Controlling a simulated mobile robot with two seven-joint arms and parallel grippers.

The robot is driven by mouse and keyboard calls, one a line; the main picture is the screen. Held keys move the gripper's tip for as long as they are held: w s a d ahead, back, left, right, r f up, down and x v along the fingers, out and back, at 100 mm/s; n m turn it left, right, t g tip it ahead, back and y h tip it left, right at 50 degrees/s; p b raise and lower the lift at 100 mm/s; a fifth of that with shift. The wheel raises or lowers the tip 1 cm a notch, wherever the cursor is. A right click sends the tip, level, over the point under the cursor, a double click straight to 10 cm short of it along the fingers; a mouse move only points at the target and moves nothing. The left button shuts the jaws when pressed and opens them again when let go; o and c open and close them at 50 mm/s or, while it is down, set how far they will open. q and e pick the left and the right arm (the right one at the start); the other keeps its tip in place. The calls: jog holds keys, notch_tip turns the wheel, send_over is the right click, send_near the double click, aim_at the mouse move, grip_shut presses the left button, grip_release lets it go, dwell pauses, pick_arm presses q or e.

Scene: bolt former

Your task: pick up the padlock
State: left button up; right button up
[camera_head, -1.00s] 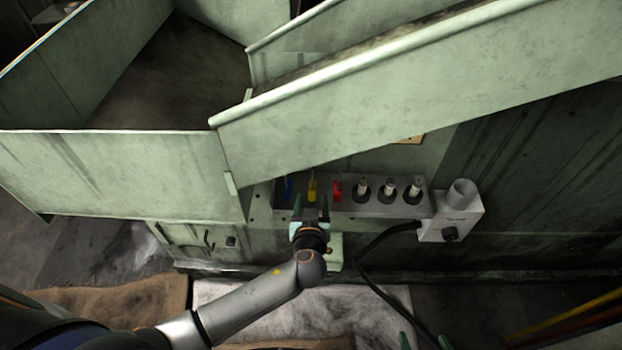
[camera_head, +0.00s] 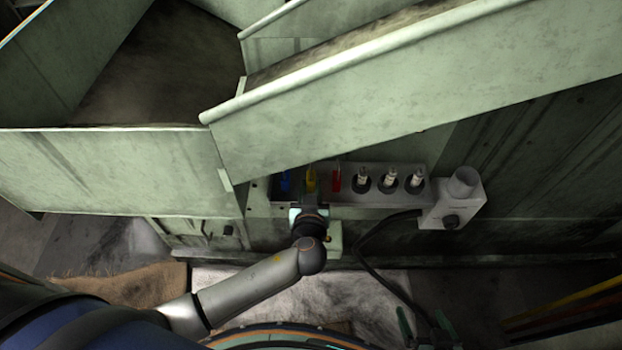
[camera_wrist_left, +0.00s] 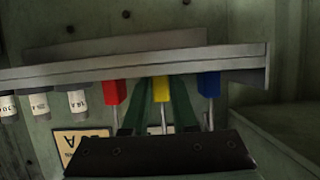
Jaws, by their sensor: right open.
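Three padlocks, blue (camera_head: 285,183), yellow (camera_head: 311,180) and red (camera_head: 337,180), hang in a row on a grey rail tray on the green machine. My left gripper (camera_head: 311,198) is at the tray, in front of the yellow padlock. In the left wrist view the yellow padlock (camera_wrist_left: 162,88) lies between my two green fingers (camera_wrist_left: 163,100), which look apart on either side of it; contact is not clear. The red padlock (camera_wrist_left: 115,92) and blue padlock (camera_wrist_left: 209,84) are just outside the fingers. My right gripper (camera_head: 422,322) is open and empty at the bottom edge.
Several grey-white cylinders (camera_head: 388,180) stand in the tray to the right of the padlocks. A grey box (camera_head: 452,212) with a black cable (camera_head: 365,250) is at the tray's right end. A large sloping green panel (camera_head: 420,100) overhangs the tray closely.

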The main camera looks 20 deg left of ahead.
pick_arm(q)
grip_shut()
jog(key=shift+w+r, duration=0.1)
jog(key=shift+r, duration=0.05)
pick_arm(e)
jog(key=shift+s+r, duration=0.1)
